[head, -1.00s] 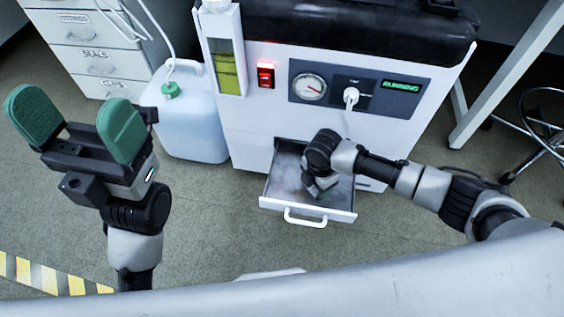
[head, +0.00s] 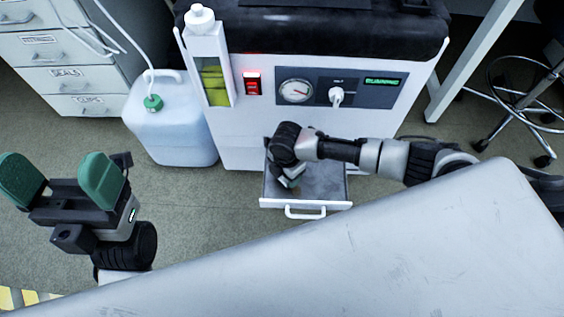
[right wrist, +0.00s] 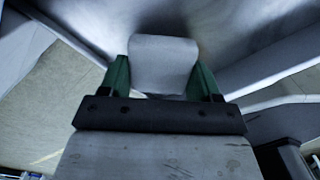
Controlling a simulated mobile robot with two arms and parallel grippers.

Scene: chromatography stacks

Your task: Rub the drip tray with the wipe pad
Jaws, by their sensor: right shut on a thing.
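The drip tray (head: 328,186) is a shallow grey drawer with a white front and handle, pulled out from the bottom of the white machine. My right gripper (head: 289,181) reaches down into its left part. In the right wrist view my right gripper (right wrist: 163,85) has its green fingers shut on the wipe pad (right wrist: 163,62), a pale grey block. Grey tray surface lies around the pad; I cannot tell whether they touch. In the head view the pad is mostly hidden by the wrist. My left gripper (head: 60,178) is open and empty at the left, away from the tray.
The white machine (head: 330,130) has a red switch, a gauge and a lit display. A pale jug (head: 170,125) with a green cap and tube stands left of it. Drawers (head: 65,75) stand at the back left, a stool (head: 530,105) at the right. Floor before the jug is clear.

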